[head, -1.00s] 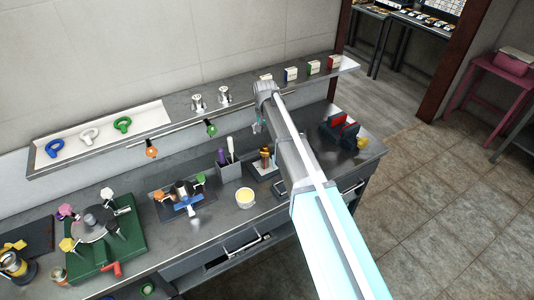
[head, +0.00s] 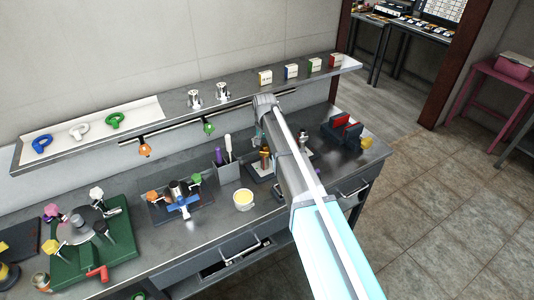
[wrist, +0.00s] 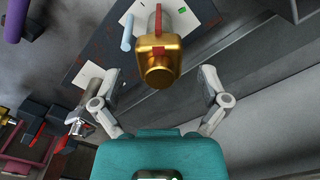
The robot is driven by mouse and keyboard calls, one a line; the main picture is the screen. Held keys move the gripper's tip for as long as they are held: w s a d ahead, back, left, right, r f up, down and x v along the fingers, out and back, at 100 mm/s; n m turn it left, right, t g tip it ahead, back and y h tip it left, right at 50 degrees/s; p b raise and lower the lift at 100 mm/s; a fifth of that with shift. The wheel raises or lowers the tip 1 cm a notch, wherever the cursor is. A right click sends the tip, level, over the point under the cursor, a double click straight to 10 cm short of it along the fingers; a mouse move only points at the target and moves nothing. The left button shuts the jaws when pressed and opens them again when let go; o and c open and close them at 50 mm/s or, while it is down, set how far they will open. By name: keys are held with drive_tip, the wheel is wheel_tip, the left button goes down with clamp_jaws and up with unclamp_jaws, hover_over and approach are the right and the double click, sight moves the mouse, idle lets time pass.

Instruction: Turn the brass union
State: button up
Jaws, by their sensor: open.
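The brass union (wrist: 160,62) is a golden, blocky fitting with a red mark across it, in the upper middle of the wrist view. It sits in line with a pale cylindrical part on a grey plate. In the head view the union (head: 265,158) stands on the bench, left of my arm and partly hidden by it. My gripper (wrist: 161,78) is open, with one finger on each side of the union and a visible gap on both sides. In the head view my gripper (head: 260,138) is just above the union. Whether it touches the union is not clear.
A tool holder (head: 227,172) and a yellow-filled cup (head: 243,200) stand left of the union. A blue-handled valve fixture (head: 180,205) and a green fixture (head: 115,255) are further left. Red blocks (head: 350,133) stand right of my arm. A shelf (head: 180,108) runs behind.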

drive_tip(key=shift+f+b, duration=0.6)
drive_tip(key=shift+f, duration=0.25)
drive_tip(key=c, duration=1.2)
drive_tip(key=shift+o, duration=0.2)
drive_tip(key=shift+d, duration=0.15)
